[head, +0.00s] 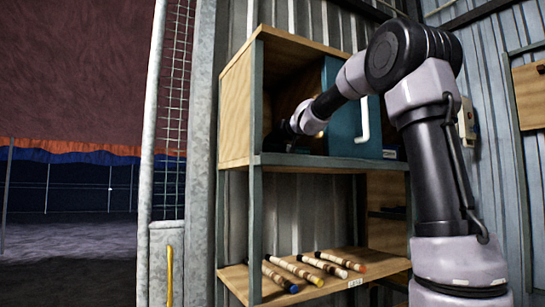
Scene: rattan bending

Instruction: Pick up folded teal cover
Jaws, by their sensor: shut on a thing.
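My gripper (290,128) reaches from the right into the upper compartment of a wooden cabinet (236,110). It is low in the compartment, just above the grey shelf edge (310,161). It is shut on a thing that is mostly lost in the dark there. I take this for the folded teal cover, but its colour and folds cannot be made out. A teal panel (345,142) with a white handle (364,118) stands at the compartment's right, partly behind my arm.
Several rods (325,263) with coloured ends lie on the lower wooden shelf (385,262). A grey post (255,190) stands at the cabinet's front left corner. A metal mesh frame (175,100) is farther left. Corrugated wall lies behind. Open floor shows at far left.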

